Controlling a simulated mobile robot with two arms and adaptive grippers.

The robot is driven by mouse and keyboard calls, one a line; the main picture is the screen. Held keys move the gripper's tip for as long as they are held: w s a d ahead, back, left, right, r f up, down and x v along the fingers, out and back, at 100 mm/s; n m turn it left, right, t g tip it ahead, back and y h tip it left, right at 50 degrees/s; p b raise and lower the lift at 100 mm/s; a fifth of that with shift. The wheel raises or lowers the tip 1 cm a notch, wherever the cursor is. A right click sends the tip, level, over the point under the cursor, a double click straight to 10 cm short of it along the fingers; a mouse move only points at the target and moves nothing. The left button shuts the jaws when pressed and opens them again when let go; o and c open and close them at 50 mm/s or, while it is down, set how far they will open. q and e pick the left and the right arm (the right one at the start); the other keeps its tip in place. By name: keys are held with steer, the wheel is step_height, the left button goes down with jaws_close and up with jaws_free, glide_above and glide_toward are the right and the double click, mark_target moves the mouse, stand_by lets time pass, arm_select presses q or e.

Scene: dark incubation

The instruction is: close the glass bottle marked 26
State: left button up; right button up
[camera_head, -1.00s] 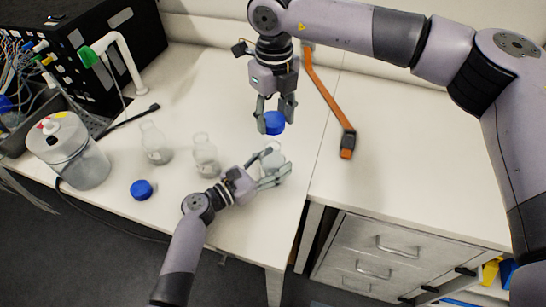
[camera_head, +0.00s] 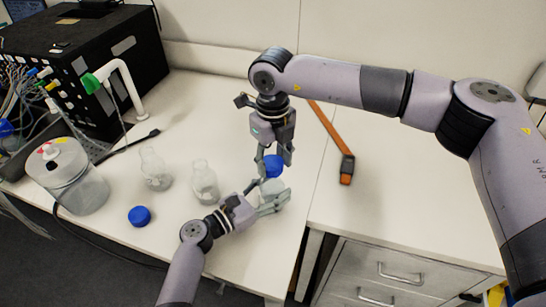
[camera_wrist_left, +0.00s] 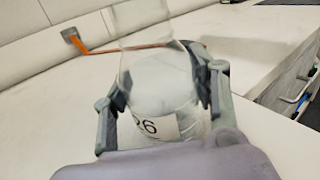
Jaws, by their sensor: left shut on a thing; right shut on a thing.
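The glass bottle marked 26 (camera_wrist_left: 165,85) stands between the fingers of my left gripper (camera_wrist_left: 160,95); the end of its label is readable in the left wrist view. In the head view the bottle (camera_head: 271,187) is partly hidden by my left gripper (camera_head: 268,202), which is shut on it from the side. My right gripper (camera_head: 274,160) points down and is shut on a blue cap (camera_head: 273,167). The cap is right over the bottle's mouth; I cannot tell whether they touch. The cap does not show in the left wrist view.
Two open glass bottles, one in the middle (camera_head: 204,183) and one farther left (camera_head: 155,170), stand on the white table (camera_head: 215,130). Another blue cap (camera_head: 139,216) lies near the front edge. A clear container (camera_head: 73,180) and a black box (camera_head: 95,60) are at left; an orange-handled tool (camera_head: 331,135) lies at right.

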mark_target(272, 189)
steer(key=shift+f, duration=0.7)
steer(key=shift+f, duration=0.55)
